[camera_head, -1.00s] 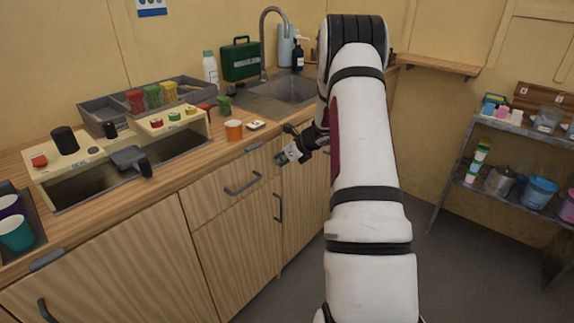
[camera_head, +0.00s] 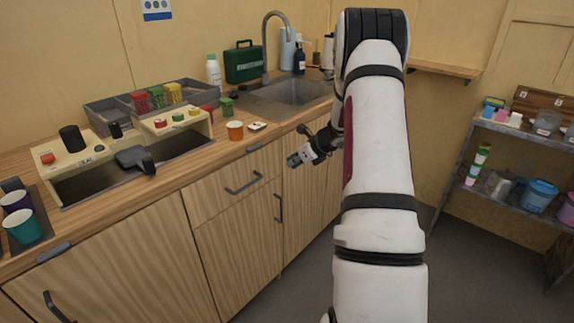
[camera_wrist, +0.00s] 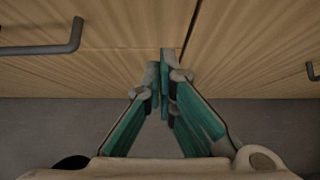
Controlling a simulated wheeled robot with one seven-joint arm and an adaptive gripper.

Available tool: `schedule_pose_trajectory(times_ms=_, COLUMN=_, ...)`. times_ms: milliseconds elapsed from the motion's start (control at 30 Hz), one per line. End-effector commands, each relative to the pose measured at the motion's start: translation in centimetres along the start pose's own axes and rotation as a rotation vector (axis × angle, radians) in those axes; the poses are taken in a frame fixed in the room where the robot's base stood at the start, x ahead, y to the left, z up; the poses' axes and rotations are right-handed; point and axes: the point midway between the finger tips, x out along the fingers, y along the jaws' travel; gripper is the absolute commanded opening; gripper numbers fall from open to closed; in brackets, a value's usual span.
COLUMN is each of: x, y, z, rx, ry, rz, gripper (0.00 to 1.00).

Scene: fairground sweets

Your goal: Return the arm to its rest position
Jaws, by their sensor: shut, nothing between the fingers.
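My gripper (camera_head: 294,160) is in front of the counter's cabinet doors, just below the level of the countertop and to the left of my raised arm. In the wrist view its teal-padded fingers (camera_wrist: 163,85) meet at the tips and hold nothing. The fingers point toward the wooden cabinet fronts (camera_wrist: 120,70), apart from them as far as I can tell. My arm hides part of the right end of the counter.
Cabinet handles (camera_head: 243,184) stick out near my gripper. A metal shelf (camera_head: 500,125) stands at right. Open floor lies between.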

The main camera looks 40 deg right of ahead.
Motion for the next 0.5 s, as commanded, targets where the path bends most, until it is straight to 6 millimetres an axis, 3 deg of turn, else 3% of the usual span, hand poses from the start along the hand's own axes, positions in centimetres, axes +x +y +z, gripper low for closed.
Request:
schedule_pose_trajectory(times_ms=200, x=-4.4, y=-0.1, z=-0.1, rx=0.003, ry=0.002, rz=-0.002, gripper=0.0)
schedule_pose_trajectory(times_ms=500, x=-7.3, y=0.0, z=-0.3, rx=0.003, ry=0.004, rz=0.0, gripper=0.0)
